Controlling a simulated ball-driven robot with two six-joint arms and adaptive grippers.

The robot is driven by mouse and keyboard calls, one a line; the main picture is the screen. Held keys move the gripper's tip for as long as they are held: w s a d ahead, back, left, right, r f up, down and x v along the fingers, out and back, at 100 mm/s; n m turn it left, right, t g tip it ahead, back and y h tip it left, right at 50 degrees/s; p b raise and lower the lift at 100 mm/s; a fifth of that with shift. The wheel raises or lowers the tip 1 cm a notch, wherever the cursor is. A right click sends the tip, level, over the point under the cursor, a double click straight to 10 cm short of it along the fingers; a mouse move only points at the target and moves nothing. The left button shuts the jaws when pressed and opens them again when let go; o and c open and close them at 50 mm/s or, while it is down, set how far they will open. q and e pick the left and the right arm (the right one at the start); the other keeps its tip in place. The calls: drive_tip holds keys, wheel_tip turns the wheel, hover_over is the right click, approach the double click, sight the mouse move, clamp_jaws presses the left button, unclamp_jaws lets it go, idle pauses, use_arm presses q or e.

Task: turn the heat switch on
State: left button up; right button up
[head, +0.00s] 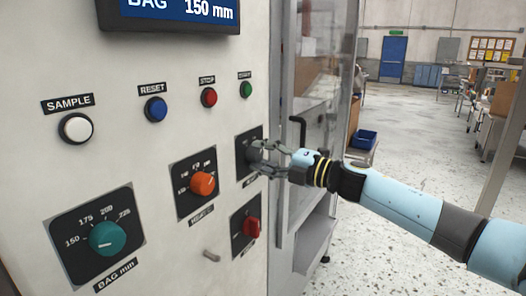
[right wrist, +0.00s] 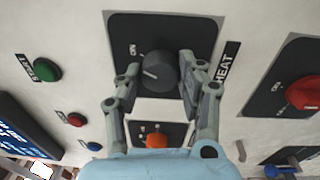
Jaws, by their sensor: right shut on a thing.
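The heat switch is a dark round knob (right wrist: 160,72) on a black plate (head: 243,143) marked HEAT and ON. In the right wrist view a short pale line on the knob's face points to the lower left, and the ON mark is above and left of it. My right gripper (head: 257,157) is at this knob, its two fingers (right wrist: 166,76) on either side of it and shut on it. In the head view the fingers partly hide the knob and its plate. My left gripper is not in view.
An orange dial (head: 203,184) sits left of the heat switch, a red switch (head: 251,228) below it and a teal dial (head: 107,238) at lower left. Push buttons (head: 155,109) line the panel above. A black door handle (head: 298,132) is just right. Open floor lies beyond.

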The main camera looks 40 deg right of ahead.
idle(0.5)
drive_tip(key=o, duration=1.2)
drive_tip(key=shift+d, duration=0.1)
drive_tip(key=shift+c, duration=0.2)
drive_tip(key=v, duration=1.2)
